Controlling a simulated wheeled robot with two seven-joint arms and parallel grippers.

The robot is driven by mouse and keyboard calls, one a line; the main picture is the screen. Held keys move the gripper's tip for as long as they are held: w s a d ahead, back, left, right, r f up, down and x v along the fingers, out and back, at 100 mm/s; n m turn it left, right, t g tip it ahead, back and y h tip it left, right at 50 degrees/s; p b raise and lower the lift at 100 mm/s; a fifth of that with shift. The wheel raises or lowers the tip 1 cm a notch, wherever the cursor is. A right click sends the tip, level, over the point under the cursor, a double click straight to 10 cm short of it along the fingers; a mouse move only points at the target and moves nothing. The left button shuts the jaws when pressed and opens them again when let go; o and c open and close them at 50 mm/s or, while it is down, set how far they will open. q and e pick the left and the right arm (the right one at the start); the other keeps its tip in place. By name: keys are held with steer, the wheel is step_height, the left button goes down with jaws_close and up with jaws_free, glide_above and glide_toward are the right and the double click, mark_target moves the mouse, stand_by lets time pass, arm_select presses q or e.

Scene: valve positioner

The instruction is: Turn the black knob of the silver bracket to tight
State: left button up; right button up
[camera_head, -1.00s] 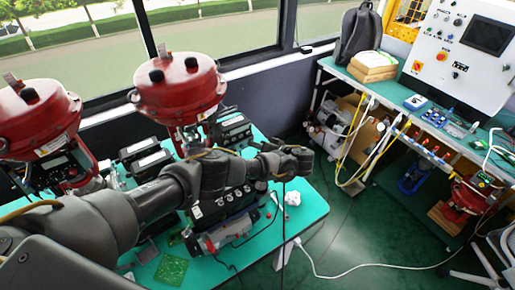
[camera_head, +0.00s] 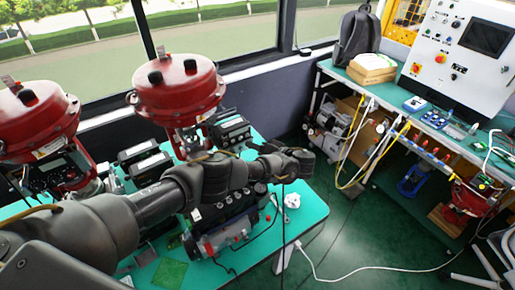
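My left arm comes in from the lower left and reaches across the green table. Its end, with the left gripper (camera_head: 298,160), is over the table's right side; its fingers cannot be made out. I cannot pick out a silver bracket with a black knob for certain; the arm hides part of the table. A red valve actuator (camera_head: 178,95) stands behind the arm, with black caps on its top. A second red actuator (camera_head: 36,120) stands at the left. My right gripper is not in view.
The green table (camera_head: 300,222) holds black devices (camera_head: 228,132), a grey-and-red cylinder unit (camera_head: 222,238), a green circuit board (camera_head: 170,273) and a crumpled white item (camera_head: 292,201). A workbench (camera_head: 400,100) with a control panel (camera_head: 462,55) stands at the right. Green floor lies between them.

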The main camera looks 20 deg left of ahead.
arm_select(q)
steer(key=p+v, duration=0.2)
steer(key=v, duration=0.9)
steer(key=shift+f, duration=0.1)
steer(key=shift+c, duration=0.3)
